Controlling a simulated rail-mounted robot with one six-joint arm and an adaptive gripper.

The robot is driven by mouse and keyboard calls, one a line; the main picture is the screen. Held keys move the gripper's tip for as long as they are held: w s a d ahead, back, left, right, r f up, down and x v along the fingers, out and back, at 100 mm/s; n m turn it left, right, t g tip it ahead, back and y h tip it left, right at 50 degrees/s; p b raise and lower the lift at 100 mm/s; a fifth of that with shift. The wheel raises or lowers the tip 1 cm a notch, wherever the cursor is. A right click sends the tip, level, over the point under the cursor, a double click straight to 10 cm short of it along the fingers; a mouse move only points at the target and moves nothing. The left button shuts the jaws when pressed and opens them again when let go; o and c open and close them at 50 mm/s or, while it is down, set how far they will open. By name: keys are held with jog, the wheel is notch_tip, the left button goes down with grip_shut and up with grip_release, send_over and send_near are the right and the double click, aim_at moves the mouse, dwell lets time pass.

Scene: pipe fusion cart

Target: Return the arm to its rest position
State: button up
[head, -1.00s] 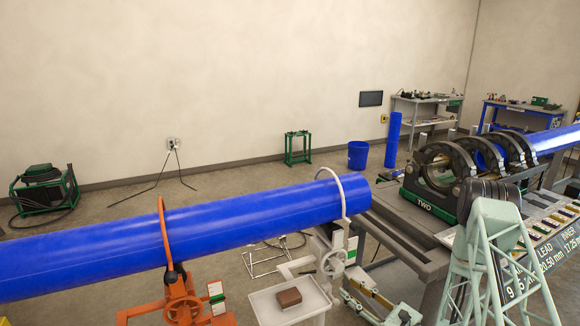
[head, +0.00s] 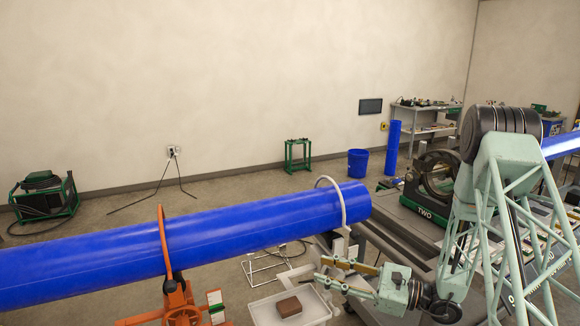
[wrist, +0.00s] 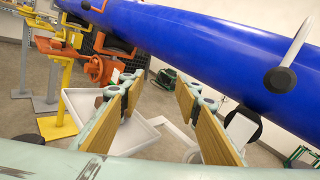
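My gripper (head: 322,272) is in the head view at lower middle right, pointing left, just right of the tray and below the near end of the blue pipe. In the wrist view my gripper (wrist: 160,82) shows its two tan-padded fingers spread well apart with nothing between them. My pale green lattice arm rises at the right of the head view and hides part of the fusion machine. The long blue pipe (head: 240,227) crosses the left half, and in the wrist view the blue pipe (wrist: 210,50) runs past beyond the fingers.
A brown block (head: 288,306) lies on a white tray (head: 262,314) left of my gripper. An orange pipe stand (head: 180,300) and a white pipe clamp (head: 342,205) hold the pipe. The black fusion machine (head: 436,172) stands behind my arm.

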jog(key=s+a+r+n+g+h, duration=0.2)
jog(key=s+a+r+n+g, duration=0.25)
jog(key=s+r, duration=0.45)
jog(key=s+a+r+n+g+h, duration=0.1)
jog(key=s+a+r+n+g, duration=0.35)
jog(key=s+r, duration=0.45)
jog(key=s+d+r+n+g+h, duration=0.1)
jog(key=s+n+h, duration=0.1)
jog(key=s, duration=0.4)
jog(key=s+d+r+n+h, duration=0.2)
jog(key=s, duration=0.5)
jog(key=s+d+r+n+t+h, duration=0.3)
jog(key=s+d+h, duration=0.2)
jog(key=s+d, duration=0.2)
jog(key=s+d+r+n+t+h, duration=0.3)
jog(key=s+d+r+h, duration=0.1)
jog(key=s+d, duration=0.4)
jog(key=shift+d+r+n+t+h, duration=0.15)
jog(key=shift+d+n+t+h, duration=0.25)
jog(key=shift+h, duration=0.1)
